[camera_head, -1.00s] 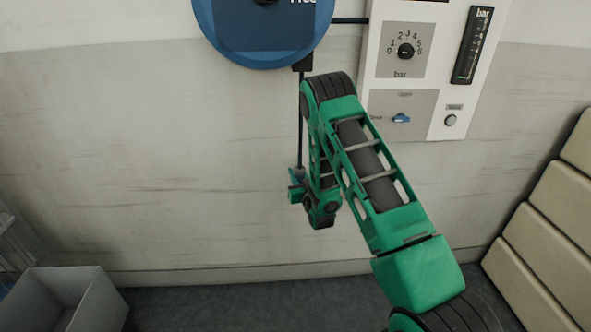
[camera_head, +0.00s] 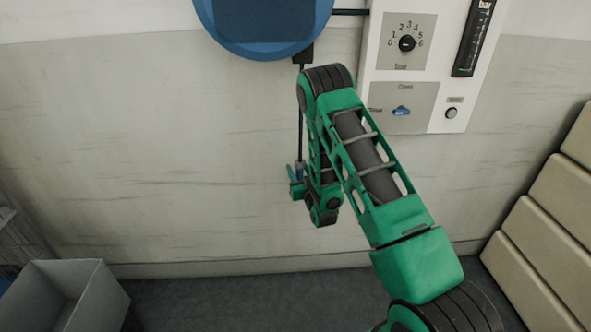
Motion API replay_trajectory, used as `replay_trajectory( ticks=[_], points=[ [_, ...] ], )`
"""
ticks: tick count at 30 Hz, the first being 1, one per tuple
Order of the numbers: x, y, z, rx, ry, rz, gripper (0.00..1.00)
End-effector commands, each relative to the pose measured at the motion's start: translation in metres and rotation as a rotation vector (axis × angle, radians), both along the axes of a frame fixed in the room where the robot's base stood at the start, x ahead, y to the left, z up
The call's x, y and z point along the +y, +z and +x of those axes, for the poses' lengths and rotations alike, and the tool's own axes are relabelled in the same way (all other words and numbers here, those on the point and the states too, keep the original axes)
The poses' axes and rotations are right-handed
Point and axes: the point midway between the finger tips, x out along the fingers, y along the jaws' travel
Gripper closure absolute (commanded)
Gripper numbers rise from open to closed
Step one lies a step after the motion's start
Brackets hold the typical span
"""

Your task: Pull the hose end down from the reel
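The blue reel (camera_head: 262,32) is on the wall at the top, cut off by the picture edge. A thin dark hose (camera_head: 299,115) hangs from the black outlet (camera_head: 303,56) at its lower right. The hose runs straight down to its small bluish end (camera_head: 300,168), well below the reel. My gripper (camera_head: 296,171) is at this end, left of my green forearm. Its small fingers look spread apart, with the hose end between or just beside them. Contact is too small to make out. My wrist hides part of the area to the right.
A white panel (camera_head: 448,112) with a dial (camera_head: 407,44), a blue lever (camera_head: 402,110) and a gauge is on the wall at upper right. A grey open bin (camera_head: 98,304) stands at lower left. Beige padding (camera_head: 545,225) is at right. The wall left of the hose is clear.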

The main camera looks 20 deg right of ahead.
Motion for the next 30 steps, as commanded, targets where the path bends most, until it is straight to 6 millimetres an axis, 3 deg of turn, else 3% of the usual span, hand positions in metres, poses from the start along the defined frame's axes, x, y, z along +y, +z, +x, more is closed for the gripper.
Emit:
replay_trajectory(
  ticks=[9, 15, 30],
  points=[
    [0.006, -0.002, -0.059, 0.005, 0.001, -0.001, 0.59],
    [0.009, -0.002, -0.081, 0.004, 0.001, 0.001, 0.59],
    [0.009, -0.001, -0.086, 0.002, 0.002, 0.001, 0.59]
  ],
)
